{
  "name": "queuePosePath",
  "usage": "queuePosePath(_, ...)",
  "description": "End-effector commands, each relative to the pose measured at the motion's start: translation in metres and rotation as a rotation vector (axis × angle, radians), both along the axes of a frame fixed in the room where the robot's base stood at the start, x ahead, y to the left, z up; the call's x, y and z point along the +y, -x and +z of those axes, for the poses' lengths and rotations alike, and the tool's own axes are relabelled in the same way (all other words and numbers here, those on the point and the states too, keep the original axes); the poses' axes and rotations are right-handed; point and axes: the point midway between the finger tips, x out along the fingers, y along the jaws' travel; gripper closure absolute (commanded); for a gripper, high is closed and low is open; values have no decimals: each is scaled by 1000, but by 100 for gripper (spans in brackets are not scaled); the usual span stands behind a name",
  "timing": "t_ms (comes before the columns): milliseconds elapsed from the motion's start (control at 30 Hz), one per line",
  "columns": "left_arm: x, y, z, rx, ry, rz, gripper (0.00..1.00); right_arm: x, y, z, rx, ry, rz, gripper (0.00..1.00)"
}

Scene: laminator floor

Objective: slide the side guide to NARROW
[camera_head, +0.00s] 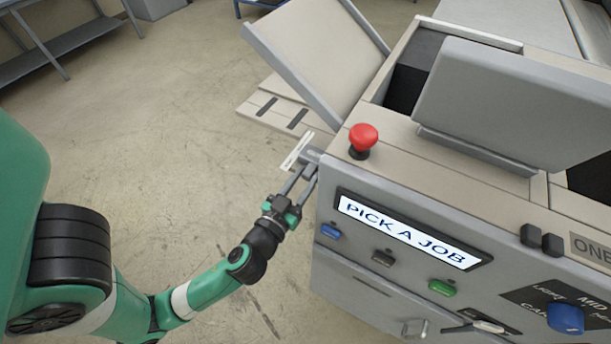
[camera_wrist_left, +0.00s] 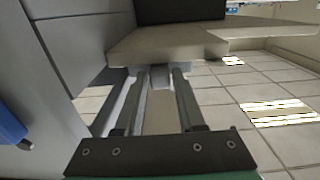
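My left gripper (camera_head: 309,168) is at the left side of the laminator, at a small grey block (camera_head: 312,155) that looks like the side guide's handle. In the left wrist view the fingers (camera_wrist_left: 158,76) stand apart, with a pale strip showing between them. Their tips reach the edge of a beige ledge (camera_wrist_left: 165,43). I cannot tell whether the fingers touch the block. A narrow white strip (camera_head: 297,151) lies beside it; any lettering is too small to read. My right gripper is not in view.
The front panel has a display (camera_head: 408,231) reading "PICK A JOB", blue (camera_head: 330,231), dark (camera_head: 383,257) and green (camera_head: 442,288) buttons, and a blue knob (camera_head: 565,318). A tilted tray (camera_head: 318,55) rises behind.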

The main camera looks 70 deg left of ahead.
Motion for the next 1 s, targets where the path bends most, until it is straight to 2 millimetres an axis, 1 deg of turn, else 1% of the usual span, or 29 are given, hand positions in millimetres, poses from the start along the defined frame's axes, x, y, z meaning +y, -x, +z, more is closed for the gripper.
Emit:
queuePosePath(33,0,0,0,0,0,0,72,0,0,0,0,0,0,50)
queuePosePath(100,0,0,0,0,0,0,85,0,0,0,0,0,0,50)
queuePosePath(200,0,0,0,0,0,0,100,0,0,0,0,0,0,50)
queuePosePath(1000,0,0,0,0,0,-1,100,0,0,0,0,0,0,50)
